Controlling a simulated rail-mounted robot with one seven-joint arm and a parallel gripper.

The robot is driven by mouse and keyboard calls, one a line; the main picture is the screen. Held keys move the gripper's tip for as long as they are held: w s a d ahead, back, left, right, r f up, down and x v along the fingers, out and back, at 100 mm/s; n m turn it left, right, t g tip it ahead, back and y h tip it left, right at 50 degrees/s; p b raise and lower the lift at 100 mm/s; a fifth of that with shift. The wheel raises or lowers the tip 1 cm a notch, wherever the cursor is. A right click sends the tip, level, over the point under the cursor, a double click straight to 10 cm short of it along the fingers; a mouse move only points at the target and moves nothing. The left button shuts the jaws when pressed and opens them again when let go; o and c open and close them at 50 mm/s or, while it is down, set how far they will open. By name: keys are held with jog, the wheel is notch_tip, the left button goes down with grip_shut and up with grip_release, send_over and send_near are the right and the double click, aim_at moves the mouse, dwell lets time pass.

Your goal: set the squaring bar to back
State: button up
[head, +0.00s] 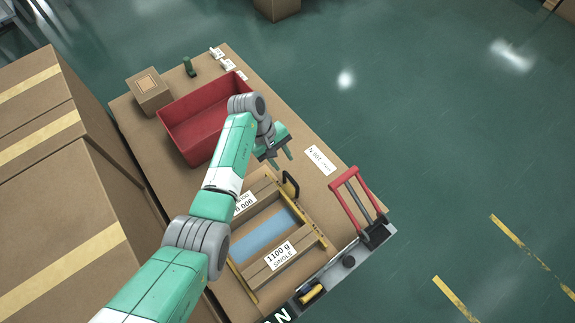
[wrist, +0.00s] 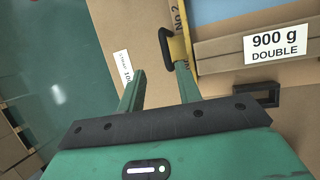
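A yellow strip (head: 308,225) with a black loop handle (head: 291,186) runs along the right side of the forming frame. No part is labelled as the squaring bar, so I cannot tell for sure whether this is it. In the wrist view the handle (wrist: 166,46) stands on the yellow strip (wrist: 179,45), just beyond my fingertips and nearer the right finger. My gripper (head: 277,158) is open and empty above the board; the wrist view shows its two fingers (wrist: 160,72) apart. A cardboard bar (head: 265,270) marked "1100 g SINGLE" crosses the frame's near side.
A blue panel (head: 265,235) lies inside the frame. A red bin (head: 185,125) and a small carton (head: 149,95) stand farther back. A red U-shaped handle (head: 350,182) rises at the right edge. Large cartons (head: 60,190) stand at left.

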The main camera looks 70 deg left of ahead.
aim_at(292, 180)
jog(key=b+x, duration=0.1)
jog(key=x, duration=0.1)
jog(key=b+x, duration=0.1)
jog(key=x, duration=0.2)
jog(key=b+x, duration=0.2)
jog(key=x, duration=0.1)
jog(key=shift+s+d+f, duration=0.2)
jog(key=shift+s+d, duration=0.1)
jog(key=shift+s, duration=0.05)
grip_shut()
